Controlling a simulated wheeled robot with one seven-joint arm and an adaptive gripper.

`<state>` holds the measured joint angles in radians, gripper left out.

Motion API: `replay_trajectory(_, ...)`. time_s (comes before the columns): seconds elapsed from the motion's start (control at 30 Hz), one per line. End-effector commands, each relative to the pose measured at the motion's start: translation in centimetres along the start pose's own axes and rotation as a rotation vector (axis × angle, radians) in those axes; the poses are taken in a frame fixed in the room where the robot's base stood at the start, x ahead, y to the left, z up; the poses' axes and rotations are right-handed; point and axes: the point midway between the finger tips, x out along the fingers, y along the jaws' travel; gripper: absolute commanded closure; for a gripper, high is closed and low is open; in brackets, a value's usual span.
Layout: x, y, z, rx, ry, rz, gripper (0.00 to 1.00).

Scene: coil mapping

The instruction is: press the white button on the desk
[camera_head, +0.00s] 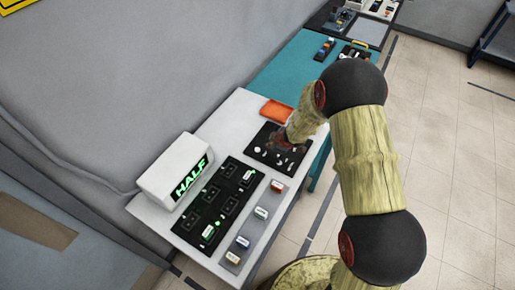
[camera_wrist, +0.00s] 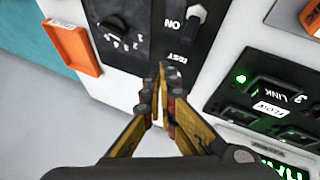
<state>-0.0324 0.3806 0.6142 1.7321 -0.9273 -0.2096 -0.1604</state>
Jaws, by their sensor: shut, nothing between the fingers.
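My gripper (camera_wrist: 161,72) is shut and empty in the wrist view. Its fingertips are over the edge of a black control panel (camera_wrist: 150,58), beside a printed TEST label (camera_wrist: 178,55). I cannot tell whether they touch the panel. The panel also bears a toggle switch (camera_wrist: 194,20) marked ON and a rotary dial (camera_wrist: 114,28). No white button is clear in the wrist view; the fingers may hide it. In the head view my gripper (camera_head: 284,146) is above the same panel (camera_head: 262,160), where small white controls show, too small to tell apart.
The white desk (camera_head: 235,128) also holds an orange tray (camera_head: 277,111), a white box with a green HALF display (camera_head: 172,165), a black module board (camera_head: 217,203) and a grey strip of labelled blocks (camera_head: 259,222). A teal table (camera_head: 288,72) adjoins behind. Tiled floor is open at right.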

Motion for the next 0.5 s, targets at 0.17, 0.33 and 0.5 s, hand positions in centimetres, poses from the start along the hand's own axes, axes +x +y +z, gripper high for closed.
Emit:
replay_trajectory(0.17, -0.3, 2.0, -5.4, -0.128, 0.177, 0.035, 1.00)
replay_trajectory(0.33, -0.9, 1.9, -8.0, -0.182, 0.271, 0.042, 1.00)
replay_trajectory(0.5, -1.1, 1.9, -8.5, -0.193, 0.290, 0.047, 1.00)
